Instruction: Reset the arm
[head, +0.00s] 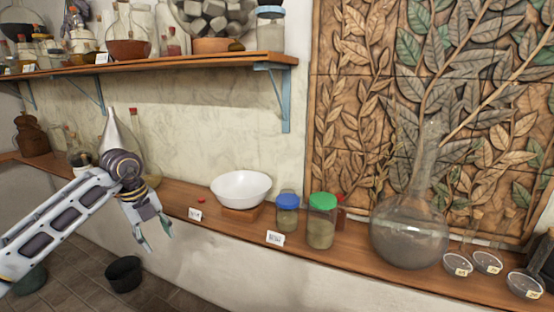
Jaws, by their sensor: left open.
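My left arm reaches in from the left, and its gripper (157,236) hangs with the fingers pointing down and to the right. The fingers are apart and nothing is between them. The gripper is in front of the lower wooden shelf (180,205), left of the white bowl (241,188). My arm and wrist hide part of the shelf and some glassware behind. My right gripper does not show in the head view.
A blue-lidded jar (287,214), a green-lidded jar (321,222) and a big glass flask (409,235) stand along the lower shelf. Small glass dishes (487,262) sit at its right. An upper shelf (150,65) holds pots and bottles. A dark bucket (124,273) stands on the floor.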

